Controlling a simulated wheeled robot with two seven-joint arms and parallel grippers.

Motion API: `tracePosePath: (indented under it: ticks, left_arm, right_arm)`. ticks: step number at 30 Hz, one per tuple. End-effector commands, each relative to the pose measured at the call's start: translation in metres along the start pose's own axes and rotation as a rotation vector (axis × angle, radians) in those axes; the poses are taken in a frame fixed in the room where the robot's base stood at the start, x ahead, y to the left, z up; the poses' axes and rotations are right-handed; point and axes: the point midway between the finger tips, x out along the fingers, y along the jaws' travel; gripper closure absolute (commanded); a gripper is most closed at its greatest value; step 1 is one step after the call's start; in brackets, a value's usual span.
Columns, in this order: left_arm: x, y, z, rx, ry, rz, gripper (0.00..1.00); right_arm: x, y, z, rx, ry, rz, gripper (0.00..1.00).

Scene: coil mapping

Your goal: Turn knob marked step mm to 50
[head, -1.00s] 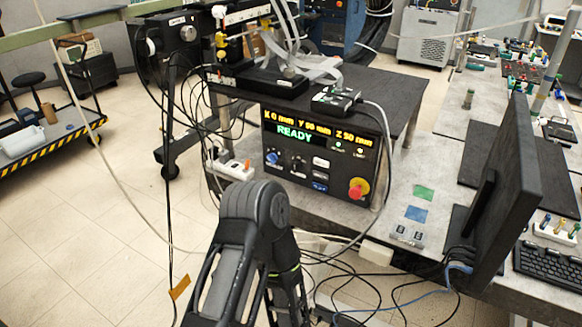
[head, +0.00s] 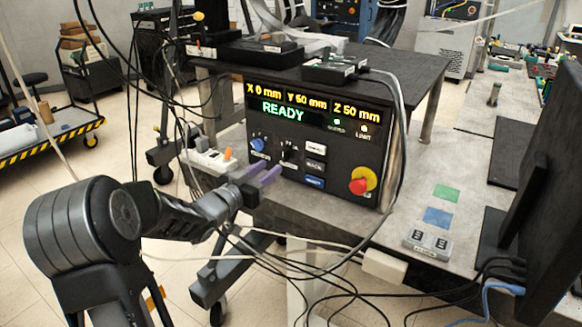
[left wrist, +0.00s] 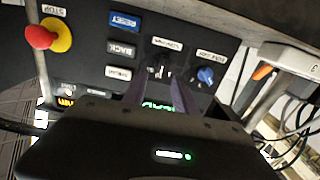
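The control panel (head: 318,190) stands under the bench top. It carries a blue knob (head: 258,144) and, to its right, a black knob (head: 289,152). The labels by the knobs are too small to read surely, so I cannot tell which says step mm. My left gripper (head: 264,174) has purple fingers apart, in front of and just below the knobs. In the left wrist view, which shows the panel upside down, the black knob (left wrist: 161,69) lies ahead between the open fingers (left wrist: 156,88); the blue knob (left wrist: 206,75) is outside them. Contact is not clear. My right gripper is out of view.
The display (head: 290,108) reads READY, with X, Y and Z values. White and blue buttons (head: 315,166) sit right of the knobs, then a red emergency stop (head: 358,186). A power strip (head: 208,160) stands left. Cables hang below and beside the panel.

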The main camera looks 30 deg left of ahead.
Motion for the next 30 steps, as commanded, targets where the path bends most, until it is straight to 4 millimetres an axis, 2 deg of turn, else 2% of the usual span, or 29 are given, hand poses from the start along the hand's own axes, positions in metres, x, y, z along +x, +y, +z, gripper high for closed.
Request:
tracePosePath:
  ticks: [4,14,17,30]
  left_arm:
    - [-0.004,-0.005,-0.010,0.025,0.020,0.003,0.66]
    - [0.000,-0.004,-0.009,0.022,0.016,0.004,0.66]
    - [0.008,-0.004,-0.008,0.022,0.015,0.004,0.66]
    - [0.069,-0.004,-0.009,0.021,0.016,0.004,0.66]
  right_arm:
    - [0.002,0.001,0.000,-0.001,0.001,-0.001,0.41]
    - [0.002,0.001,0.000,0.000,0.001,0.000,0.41]
    - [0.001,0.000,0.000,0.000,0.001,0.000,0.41]
    - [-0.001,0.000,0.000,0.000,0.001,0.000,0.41]
